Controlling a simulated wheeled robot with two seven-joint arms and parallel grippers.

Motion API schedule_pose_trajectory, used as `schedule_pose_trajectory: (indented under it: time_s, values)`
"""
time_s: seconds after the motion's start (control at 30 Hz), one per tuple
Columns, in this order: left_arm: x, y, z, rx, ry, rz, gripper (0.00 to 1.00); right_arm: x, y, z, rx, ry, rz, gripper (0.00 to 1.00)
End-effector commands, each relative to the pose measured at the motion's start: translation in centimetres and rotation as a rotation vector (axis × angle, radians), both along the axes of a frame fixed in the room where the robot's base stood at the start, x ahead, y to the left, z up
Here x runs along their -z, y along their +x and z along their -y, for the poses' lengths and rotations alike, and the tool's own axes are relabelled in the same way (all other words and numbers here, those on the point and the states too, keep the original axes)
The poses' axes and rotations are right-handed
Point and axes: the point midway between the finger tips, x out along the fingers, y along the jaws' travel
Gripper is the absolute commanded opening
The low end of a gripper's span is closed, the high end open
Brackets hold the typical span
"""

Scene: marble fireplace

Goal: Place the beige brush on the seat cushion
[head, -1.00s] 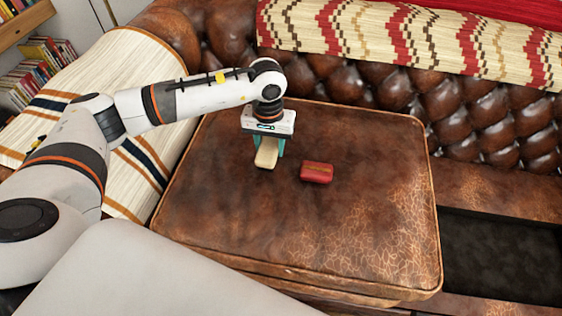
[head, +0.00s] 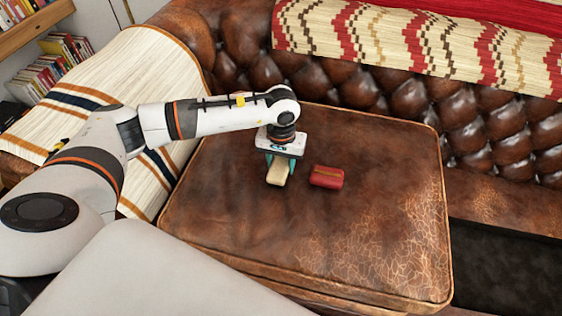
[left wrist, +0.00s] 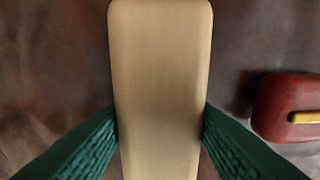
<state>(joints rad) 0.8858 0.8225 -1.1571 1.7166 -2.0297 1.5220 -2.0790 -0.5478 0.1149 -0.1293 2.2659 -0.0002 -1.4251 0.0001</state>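The beige brush (head: 277,174) is a pale, rounded block at the middle-left of the brown leather seat cushion (head: 300,235). My left gripper (head: 280,166) points down at it with teal fingers on either side. In the left wrist view the brush (left wrist: 160,70) fills the middle, and both green fingers (left wrist: 160,125) press against its long sides. The brush is low over the cushion; I cannot tell whether its underside touches the leather. My right gripper is not in view.
A red brush-like block (head: 326,177) with a yellow-brown strip lies on the cushion just right of the beige brush. The tufted sofa back (head: 395,100) rises behind. A striped blanket (head: 120,85) covers the left armrest. The cushion's front and right are clear.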

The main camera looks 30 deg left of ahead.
Motion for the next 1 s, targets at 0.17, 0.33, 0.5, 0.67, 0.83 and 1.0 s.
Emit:
schedule_pose_trajectory:
  time_s: [0.17,0.33,0.5,0.67,0.83,1.0]
  values:
    - [0.0,0.0,0.0,0.0,0.0,0.0,0.65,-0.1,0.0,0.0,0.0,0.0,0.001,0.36]
    - [0.0,0.0,0.0,0.0,0.0,0.0,0.65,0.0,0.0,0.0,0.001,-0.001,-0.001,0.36]
    - [-0.3,0.0,0.0,0.0,0.0,0.0,0.65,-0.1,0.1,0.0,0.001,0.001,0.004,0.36]
    - [-2.8,0.1,0.0,0.0,0.0,0.004,0.65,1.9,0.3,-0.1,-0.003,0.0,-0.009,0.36]
    - [-6.8,0.1,0.0,0.001,-0.001,0.005,0.65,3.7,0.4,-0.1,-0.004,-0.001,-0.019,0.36]
    - [-10.0,0.1,0.0,0.0,0.0,0.004,0.65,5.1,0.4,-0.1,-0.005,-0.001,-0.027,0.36]
